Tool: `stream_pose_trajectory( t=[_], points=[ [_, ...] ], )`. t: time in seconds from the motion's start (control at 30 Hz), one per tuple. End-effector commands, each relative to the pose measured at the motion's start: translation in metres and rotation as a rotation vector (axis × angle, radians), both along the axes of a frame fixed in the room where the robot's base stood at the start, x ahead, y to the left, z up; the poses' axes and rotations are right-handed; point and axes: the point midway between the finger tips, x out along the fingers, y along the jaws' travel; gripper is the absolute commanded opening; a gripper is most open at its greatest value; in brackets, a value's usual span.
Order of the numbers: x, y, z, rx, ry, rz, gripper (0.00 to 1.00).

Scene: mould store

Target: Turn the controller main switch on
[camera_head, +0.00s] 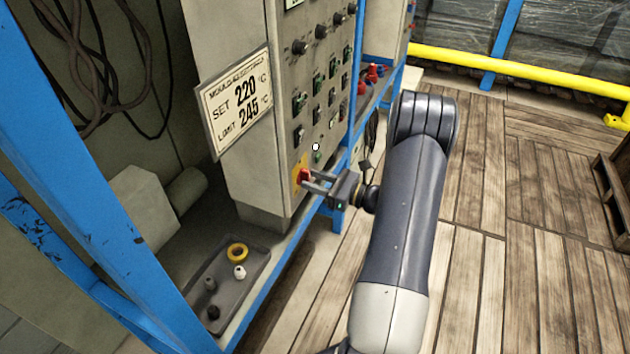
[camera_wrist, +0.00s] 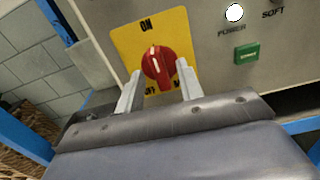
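The controller main switch is a red rotary knob (camera_wrist: 160,68) on a yellow plate (camera_wrist: 127,44), with ON printed at the top and lettering at the bottom partly hidden by a finger. The white mark on the knob points up, towards ON. The knob is also in the head view (camera_head: 303,175), low on the grey controller cabinet (camera_head: 240,150). My gripper (camera_wrist: 160,78) is in front of it, its two fingers apart, one on each side of the knob. I see no clear grip on it. My gripper also shows in the head view (camera_head: 309,182).
The POWER lamp (camera_wrist: 235,13) glows white above a green button (camera_wrist: 246,54). A sign (camera_head: 235,103) reads SET 220 and LIMIT 245. A grey tray (camera_head: 258,268) with small parts lies below left. Blue frame posts (camera_head: 95,190) stand at left.

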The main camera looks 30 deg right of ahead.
Motion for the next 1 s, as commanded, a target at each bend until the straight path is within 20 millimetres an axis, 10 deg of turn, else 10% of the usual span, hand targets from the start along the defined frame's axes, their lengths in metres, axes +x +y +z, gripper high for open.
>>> stream_pose_trajectory(
  t=[0.6,1.0],
  points=[
    [-0.077,-0.061,0.000,-0.001,0.001,-0.003,0.35],
    [-0.084,-0.065,0.000,0.001,0.001,0.000,0.35]
  ],
)
